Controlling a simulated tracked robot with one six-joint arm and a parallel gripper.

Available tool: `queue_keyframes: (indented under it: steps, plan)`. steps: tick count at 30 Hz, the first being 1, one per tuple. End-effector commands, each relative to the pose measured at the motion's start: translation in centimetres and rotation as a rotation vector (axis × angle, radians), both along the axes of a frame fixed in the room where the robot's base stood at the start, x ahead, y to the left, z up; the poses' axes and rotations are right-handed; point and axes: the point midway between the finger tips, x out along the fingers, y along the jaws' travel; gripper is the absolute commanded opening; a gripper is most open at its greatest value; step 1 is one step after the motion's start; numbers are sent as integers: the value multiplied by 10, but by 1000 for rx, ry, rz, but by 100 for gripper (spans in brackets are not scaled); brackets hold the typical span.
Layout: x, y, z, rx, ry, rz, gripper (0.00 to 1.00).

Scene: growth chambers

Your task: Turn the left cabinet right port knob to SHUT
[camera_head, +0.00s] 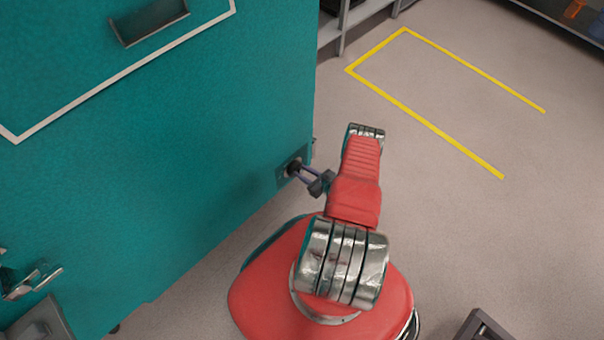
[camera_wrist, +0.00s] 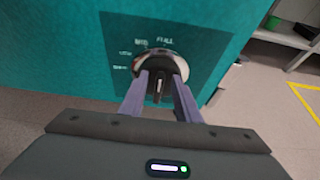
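The port knob (camera_wrist: 160,64) is on a dark teal plate (camera_wrist: 120,28) low on the teal cabinet (camera_head: 190,130), near its right edge. It has a round metallic rim and a dark grip bar with a pale mark. Labels lie to its upper left and above; "FULL" is the most legible, the others are blurred. My gripper (camera_wrist: 161,78) is at the knob, its two purple-grey fingers on either side of the grip bar with visible gaps. In the head view, my gripper (camera_head: 300,172) reaches left to the knob (camera_head: 292,167); contact there is hard to tell.
A handle recess (camera_head: 150,22) and white outline are higher on the cabinet; a metal latch (camera_head: 32,278) is at lower left. Shelves (camera_head: 345,25) stand behind. Yellow floor lines (camera_head: 430,125) mark open floor to the right.

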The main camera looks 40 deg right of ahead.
Motion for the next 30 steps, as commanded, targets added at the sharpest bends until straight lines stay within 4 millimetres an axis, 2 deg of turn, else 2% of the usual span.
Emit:
queue_keyframes:
  steps: [2, 14, 18, 19, 22, 30]
  plan:
    - [0, 0, 0, 0, 0, 0, 28]
    - [0, 0, 0, -1, 0, 0, 0]
    - [0, 0, 0, 0, -1, 0, 0]
    - [0, 13, 0, 3, 1, 3, 0]
    - [0, 4, 0, -1, -1, 2, 0]
    - [0, 4, 0, -38, -1, 4, 0]
